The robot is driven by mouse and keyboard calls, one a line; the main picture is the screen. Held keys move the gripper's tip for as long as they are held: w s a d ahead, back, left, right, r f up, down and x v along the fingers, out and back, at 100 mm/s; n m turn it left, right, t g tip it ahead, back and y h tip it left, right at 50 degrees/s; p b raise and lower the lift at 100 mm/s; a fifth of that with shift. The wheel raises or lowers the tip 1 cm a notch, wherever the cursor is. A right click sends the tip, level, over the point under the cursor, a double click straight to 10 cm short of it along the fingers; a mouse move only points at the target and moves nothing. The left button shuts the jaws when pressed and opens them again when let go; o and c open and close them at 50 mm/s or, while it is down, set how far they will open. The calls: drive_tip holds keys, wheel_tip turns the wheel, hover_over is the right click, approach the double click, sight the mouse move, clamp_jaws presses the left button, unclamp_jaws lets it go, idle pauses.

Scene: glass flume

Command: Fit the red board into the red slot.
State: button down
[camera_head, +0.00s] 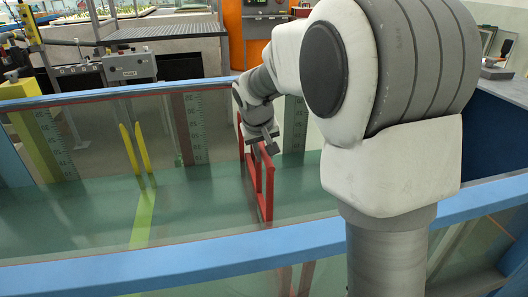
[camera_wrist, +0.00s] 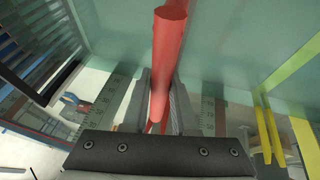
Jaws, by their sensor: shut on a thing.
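The red board (camera_head: 268,190) stands upright inside the glass flume in the head view, mostly edge-on, across the channel. In the wrist view its red upper bar (camera_wrist: 170,50) runs between the two fingers. My gripper (camera_head: 263,140) is shut on this bar from above; it also shows in the wrist view (camera_wrist: 158,95). The red slot cannot be told apart from the board's red parts; whether the board's edges sit inside it is not clear.
Yellow slot posts (camera_head: 134,148) and a yellow floor strip (camera_head: 142,220) lie to the left. Blue rims (camera_head: 170,272) edge the flume. Measuring scales (camera_head: 196,128) mark the far glass. A grey control box (camera_head: 130,68) stands behind. The channel between the yellow posts and the board looks clear.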

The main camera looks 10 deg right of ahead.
drive_tip(key=shift+f, duration=0.35)
drive_tip(key=c, duration=0.7)
unclamp_jaws()
drive_tip(key=shift+o, duration=0.4)
drive_tip(key=shift+f, duration=0.1)
